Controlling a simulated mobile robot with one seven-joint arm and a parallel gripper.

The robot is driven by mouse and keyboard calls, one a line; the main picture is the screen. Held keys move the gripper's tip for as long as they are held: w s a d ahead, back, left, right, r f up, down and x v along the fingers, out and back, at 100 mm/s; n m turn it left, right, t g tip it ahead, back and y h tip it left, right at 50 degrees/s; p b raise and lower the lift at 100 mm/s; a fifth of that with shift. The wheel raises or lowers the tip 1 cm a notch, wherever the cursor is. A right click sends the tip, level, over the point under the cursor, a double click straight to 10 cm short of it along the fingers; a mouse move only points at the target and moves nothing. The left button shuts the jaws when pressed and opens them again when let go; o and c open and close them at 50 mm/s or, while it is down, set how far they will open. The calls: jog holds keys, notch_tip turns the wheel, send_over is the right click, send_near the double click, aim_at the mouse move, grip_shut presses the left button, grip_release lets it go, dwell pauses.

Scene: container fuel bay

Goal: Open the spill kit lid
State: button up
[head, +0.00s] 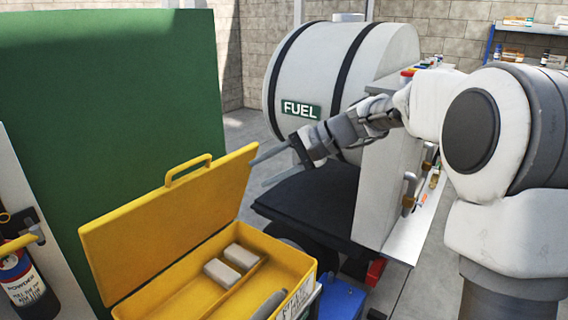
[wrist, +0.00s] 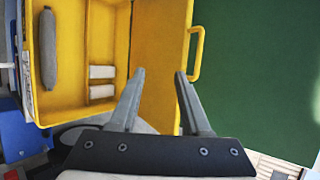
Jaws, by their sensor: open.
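The spill kit is a yellow box (head: 225,287) at the bottom of the head view, with its yellow lid (head: 165,225) swung up and standing open. A yellow handle (head: 188,170) sits on the lid's upper edge. Inside lie two pale blocks (head: 222,272) and a grey roll, which shows fully in the wrist view (wrist: 48,50). My gripper (head: 270,165) is at the right edge of the lid. In the wrist view its two fingers (wrist: 160,72) are spread apart, with the lid (wrist: 158,60) beyond them and nothing held. I cannot tell whether a finger touches the lid.
A green panel (head: 110,110) stands behind the lid. A white fuel tank (head: 330,75) with a FUEL label stands behind my arm. A fire extinguisher (head: 22,280) is at the lower left. A blue box (head: 342,298) is right of the kit.

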jog(key=shift+v, duration=2.3)
